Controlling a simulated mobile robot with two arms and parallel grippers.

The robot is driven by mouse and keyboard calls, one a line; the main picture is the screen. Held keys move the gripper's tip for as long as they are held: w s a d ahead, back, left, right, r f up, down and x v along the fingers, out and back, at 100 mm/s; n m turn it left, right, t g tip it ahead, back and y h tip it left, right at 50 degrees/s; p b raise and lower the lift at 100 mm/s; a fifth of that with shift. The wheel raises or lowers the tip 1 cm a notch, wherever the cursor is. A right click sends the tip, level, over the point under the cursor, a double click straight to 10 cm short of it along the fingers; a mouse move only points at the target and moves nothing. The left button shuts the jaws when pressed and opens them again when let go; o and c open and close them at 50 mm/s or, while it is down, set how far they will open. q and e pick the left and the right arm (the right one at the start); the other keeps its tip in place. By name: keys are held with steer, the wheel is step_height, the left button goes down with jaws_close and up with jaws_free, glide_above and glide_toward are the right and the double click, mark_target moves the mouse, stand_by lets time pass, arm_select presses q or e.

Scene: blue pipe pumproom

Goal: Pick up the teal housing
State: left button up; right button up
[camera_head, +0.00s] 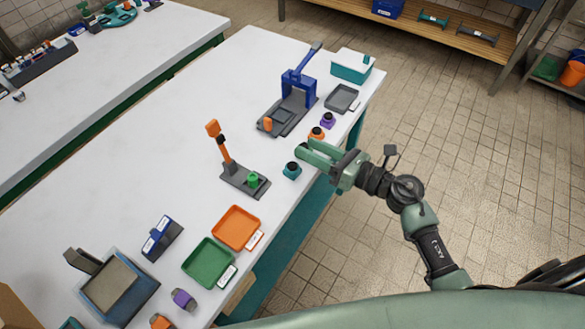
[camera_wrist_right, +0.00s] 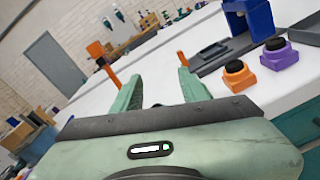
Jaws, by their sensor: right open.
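The teal housing (camera_head: 292,170), a small block with a dark round top, stands upright near the table's right edge in the head view. My right gripper (camera_head: 305,151) is open and empty just beyond and to the right of it, with its fingers pointing left over the table. I cannot tell the gap between them. In the right wrist view, the two green fingers of my right gripper (camera_wrist_right: 158,92) are spread apart. A small dark shape shows low between them; I cannot tell whether it is the housing. My left gripper is not in view.
An orange housing (camera_head: 317,133) and a purple housing (camera_head: 327,119) stand close beyond my right gripper. A lever fixture with an orange handle (camera_head: 224,150) stands to the left. A blue press (camera_head: 298,85) is farther back. Orange (camera_head: 236,228) and green (camera_head: 208,262) trays lie nearer.

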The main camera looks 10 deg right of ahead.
mark_target(288, 164)
steer(key=f+n+g, duration=0.1)
steer(key=n, duration=0.1)
steer(key=s+f+n+g, duration=0.1)
steer(key=n+g, duration=0.1)
steer(key=s+f+n+g, duration=0.1)
steer(key=n, duration=0.1)
steer(key=shift+a, duration=0.4)
steer(key=shift+s+a+f+n+g, duration=0.1)
steer(key=shift+f+n+g, duration=0.2)
steer(key=shift+n, duration=0.1)
steer(key=x, duration=0.2)
steer(key=p+x, duration=0.1)
steer(key=x, duration=0.1)
steer(key=p+x, duration=0.1)
steer(key=x, duration=0.1)
steer(key=shift+a+r, duration=0.3)
steer(key=shift+a, duration=0.05)
steer(key=shift+w+a+f, duration=0.25)
steer(key=shift+a, duration=0.15)
jaws_close()
